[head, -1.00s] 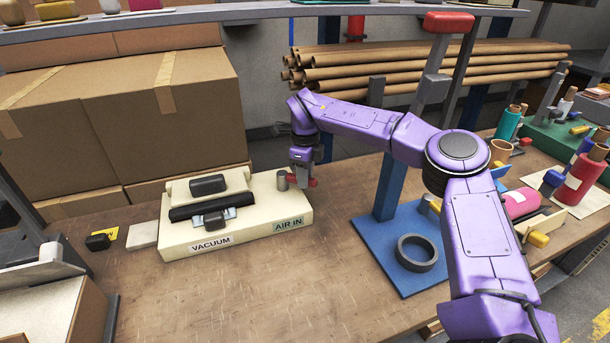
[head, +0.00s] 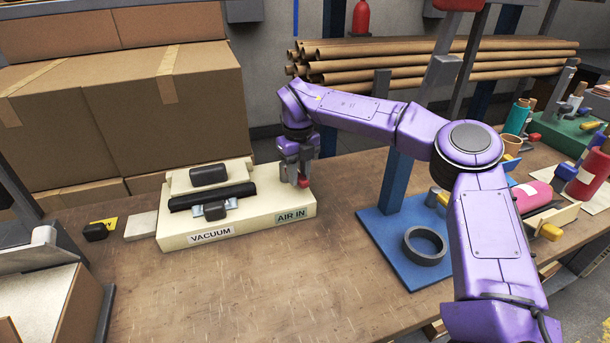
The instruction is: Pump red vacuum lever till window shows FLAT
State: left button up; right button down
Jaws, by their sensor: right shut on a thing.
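The cream vacuum unit (head: 255,228) sits on the brown bench, with a black roll (head: 212,196) lying across it and a VACUUM label on its front. Its small green window (head: 291,215) reads AIR IN. My right gripper (head: 298,172) points down at the unit's right end, shut on the red lever (head: 303,183). My left gripper is not in view.
A blue stand base (head: 392,262) with a dark ring (head: 425,245) is to the right. Cardboard boxes (head: 170,110) stand behind the unit. A yellow tag and a dark knob lie at its left. The front bench is clear.

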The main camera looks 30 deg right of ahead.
jog(key=shift+w+a+m+b, duration=0.1)
jog(key=shift+a+m+b, duration=0.3)
jog(key=shift+m, duration=0.4)
jog(key=shift+a+m+b, duration=0.3)
jog(key=shift+a+m, duration=0.15)
jog(key=shift+m, duration=0.35)
jog(key=shift+r, duration=0.1)
jog(key=c, duration=0.9)
grip_release()
jog(key=shift+a, duration=0.1)
notch_tip(320, 180, up, 11)
jog(key=shift+f+p, duration=0.2)
jog(key=shift+p, duration=0.2)
